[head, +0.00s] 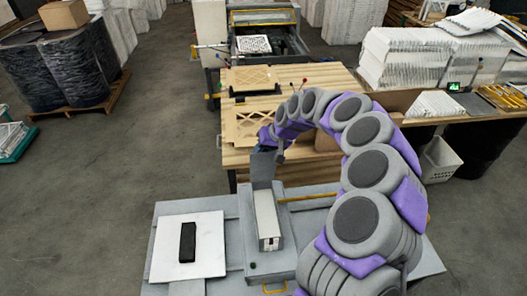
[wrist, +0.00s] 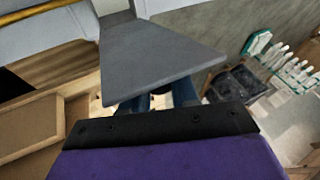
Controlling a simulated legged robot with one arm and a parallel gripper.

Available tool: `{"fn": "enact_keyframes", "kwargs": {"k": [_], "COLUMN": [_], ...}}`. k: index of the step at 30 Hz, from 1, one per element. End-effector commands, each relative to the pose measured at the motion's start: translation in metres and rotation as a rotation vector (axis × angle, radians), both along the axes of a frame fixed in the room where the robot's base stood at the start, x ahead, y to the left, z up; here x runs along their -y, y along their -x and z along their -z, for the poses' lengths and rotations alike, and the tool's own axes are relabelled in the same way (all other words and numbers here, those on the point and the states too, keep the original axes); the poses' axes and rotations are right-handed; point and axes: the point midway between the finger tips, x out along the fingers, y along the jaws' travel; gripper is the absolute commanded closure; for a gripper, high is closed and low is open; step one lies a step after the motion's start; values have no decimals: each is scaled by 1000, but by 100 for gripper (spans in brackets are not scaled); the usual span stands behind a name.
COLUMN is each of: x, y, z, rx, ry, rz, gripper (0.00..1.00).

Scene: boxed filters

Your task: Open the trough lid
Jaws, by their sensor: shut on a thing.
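The grey trough (head: 247,215) stands on a light grey table in the head view, with a long white-and-grey box (head: 267,220) lying in it. The grey trough lid (head: 263,171) stands up at the trough's far end, raised clear of the box. My gripper (head: 270,145) is at the lid's upper edge, at the end of my arched purple and grey arm. In the wrist view the lid is a wide grey plate (wrist: 160,55) in front of my gripper (wrist: 158,98). My gripper is shut on the lid; the fingertips are partly hidden by it.
A white board (head: 205,235) with a black block (head: 187,242) lies left of the trough. A yellow bar (head: 305,198) runs right from the trough. Behind stands a wooden bench (head: 320,80) with frames. White filter stacks (head: 410,60) stand at back right.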

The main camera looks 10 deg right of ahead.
Motion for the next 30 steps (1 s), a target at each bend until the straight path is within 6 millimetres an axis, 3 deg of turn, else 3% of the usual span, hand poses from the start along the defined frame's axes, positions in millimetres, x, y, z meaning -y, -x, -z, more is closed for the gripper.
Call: {"fn": "enact_keyframes", "kwargs": {"k": [12,13,19,30], "x": [0,0,0,3], "y": [-1,-1,0,2], "z": [2,2,1,-6], "rx": [-5,-5,-3,0], "ry": [1,1,1,0], "rz": [0,0,0,0], "gripper": [100,70,51,49]}}
